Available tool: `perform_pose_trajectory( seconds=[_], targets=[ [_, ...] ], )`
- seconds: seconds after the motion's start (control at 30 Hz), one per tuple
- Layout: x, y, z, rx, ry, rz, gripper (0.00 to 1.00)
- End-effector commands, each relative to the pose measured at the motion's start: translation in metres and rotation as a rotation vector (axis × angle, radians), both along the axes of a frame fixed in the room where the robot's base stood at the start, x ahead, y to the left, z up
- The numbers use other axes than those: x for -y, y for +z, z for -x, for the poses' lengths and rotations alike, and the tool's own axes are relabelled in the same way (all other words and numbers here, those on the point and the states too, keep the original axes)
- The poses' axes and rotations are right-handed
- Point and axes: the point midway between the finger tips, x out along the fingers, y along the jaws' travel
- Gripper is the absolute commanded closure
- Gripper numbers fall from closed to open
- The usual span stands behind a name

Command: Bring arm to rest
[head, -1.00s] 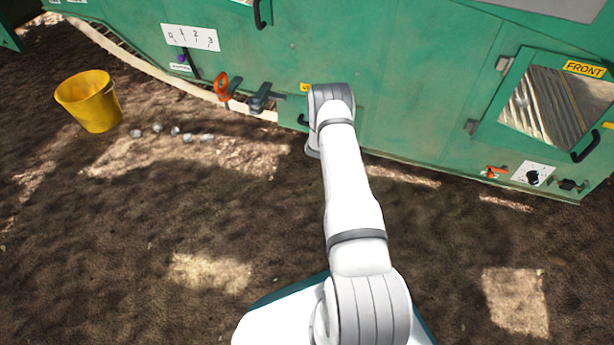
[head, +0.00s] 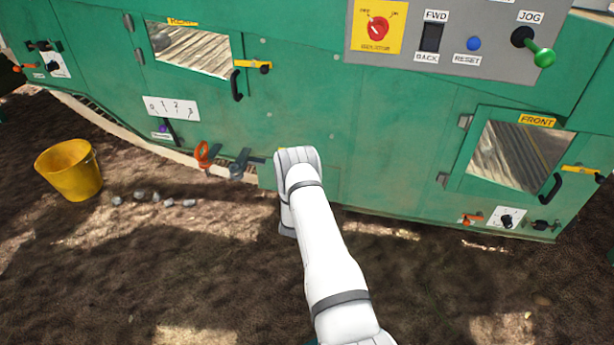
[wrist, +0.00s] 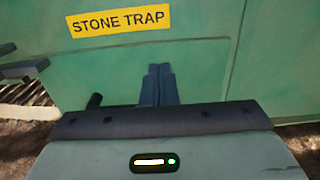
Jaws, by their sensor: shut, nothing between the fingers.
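My gripper shows in the wrist view as two dark fingers (wrist: 158,85) pressed together, with nothing between them. It points at a green panel (wrist: 205,75) bearing a yellow STONE TRAP label (wrist: 118,21). Whether the fingertips touch the panel is hard to tell. In the head view my white arm (head: 325,245) reaches forward and its bend stands in front of the lower machine wall. The arm hides the gripper there.
The green machine (head: 330,110) fills the far side. A grey control panel (head: 395,42) is at top. An orange handle (head: 204,153) and a dark lever (head: 240,163) project left of my arm. A yellow bucket (head: 70,170) and several stones (head: 155,197) lie left. Near ground is open.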

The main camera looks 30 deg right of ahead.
Motion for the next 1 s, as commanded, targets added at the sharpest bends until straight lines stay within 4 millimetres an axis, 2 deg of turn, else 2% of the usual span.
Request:
perform_pose_trajectory(
  seconds=[0.1,0.3,0.57,0.63,0.67,0.77,0.87,0.9,1.0],
  targets=[
    [-0.018,0.003,0.021,-0.005,0.002,0.000,1.00],
    [-0.036,0.001,0.044,-0.003,0.000,-0.001,1.00],
    [-0.041,0.000,0.051,-0.001,-0.002,0.000,1.00],
    [-0.039,0.007,0.050,0.003,-0.013,-0.001,1.00],
    [-0.038,0.015,0.050,0.008,-0.024,-0.003,1.00],
    [-0.028,0.057,0.049,0.030,-0.091,-0.019,1.00],
    [-0.015,0.122,0.054,0.069,-0.207,-0.053,1.00],
    [-0.010,0.151,0.059,0.087,-0.261,-0.074,1.00],
    [0.000,0.218,0.076,0.135,-0.397,-0.135,1.00]
  ],
)
